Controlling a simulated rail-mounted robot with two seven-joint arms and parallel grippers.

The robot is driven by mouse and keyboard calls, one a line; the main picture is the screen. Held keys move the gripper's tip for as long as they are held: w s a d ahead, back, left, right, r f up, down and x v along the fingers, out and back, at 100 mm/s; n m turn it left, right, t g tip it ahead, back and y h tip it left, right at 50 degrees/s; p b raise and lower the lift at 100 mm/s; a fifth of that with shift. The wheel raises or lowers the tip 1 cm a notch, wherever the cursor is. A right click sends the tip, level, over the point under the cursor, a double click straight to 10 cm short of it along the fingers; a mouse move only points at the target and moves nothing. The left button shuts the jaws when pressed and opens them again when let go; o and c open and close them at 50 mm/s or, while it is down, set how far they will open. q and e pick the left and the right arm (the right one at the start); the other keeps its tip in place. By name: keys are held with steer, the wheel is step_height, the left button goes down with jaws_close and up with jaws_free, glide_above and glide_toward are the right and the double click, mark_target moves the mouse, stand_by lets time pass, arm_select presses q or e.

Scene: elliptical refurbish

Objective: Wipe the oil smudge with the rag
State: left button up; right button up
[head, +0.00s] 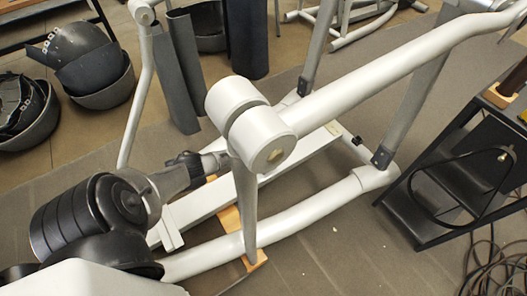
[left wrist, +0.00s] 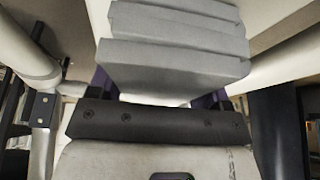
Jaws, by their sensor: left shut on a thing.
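In the left wrist view a grey folded rag (left wrist: 178,45) is stacked in several layers between the fingers of my left gripper (left wrist: 158,92). The gripper is shut on it, and the rag hides the fingertips. In the head view my left gripper (head: 196,163) is a small dark shape beside the white round pivot housing of the elliptical (head: 262,138); the housing partly blocks it. I cannot make out the rag in that view. The oil smudge cannot be made out in either view. My right gripper is not in view.
White elliptical tubes (head: 375,80) surround the left gripper closely, with a lower rail (head: 300,213) below it. Wooden blocks (head: 254,256) lie under the frame. Black bins (head: 100,88) stand at left. A black cart (head: 455,150) stands at right, with cables (head: 492,265) on the floor.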

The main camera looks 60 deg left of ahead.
arm_select(q)
steer(key=shift+s+d, duration=0.1)
steer(key=shift+s, duration=0.35)
steer(key=p+v, duration=0.2)
steer(key=v, duration=0.1)
steer(key=shift+w, duration=0.2)
steer(key=r+p, duration=0.1)
steer(key=w+r+p, duration=0.1)
steer(key=shift+w+r, duration=0.15)
steer(key=shift+r, duration=0.15)
steer(key=shift+r+p, duration=0.35)
steer(key=shift+p, duration=0.25)
steer(key=shift+p+v, duration=1)
steer(key=shift+p, duration=0.05)
steer(key=shift+w+a+r, duration=0.1)
steer(key=shift+a+r, duration=0.1)
steer(key=shift+w, duration=0.15)
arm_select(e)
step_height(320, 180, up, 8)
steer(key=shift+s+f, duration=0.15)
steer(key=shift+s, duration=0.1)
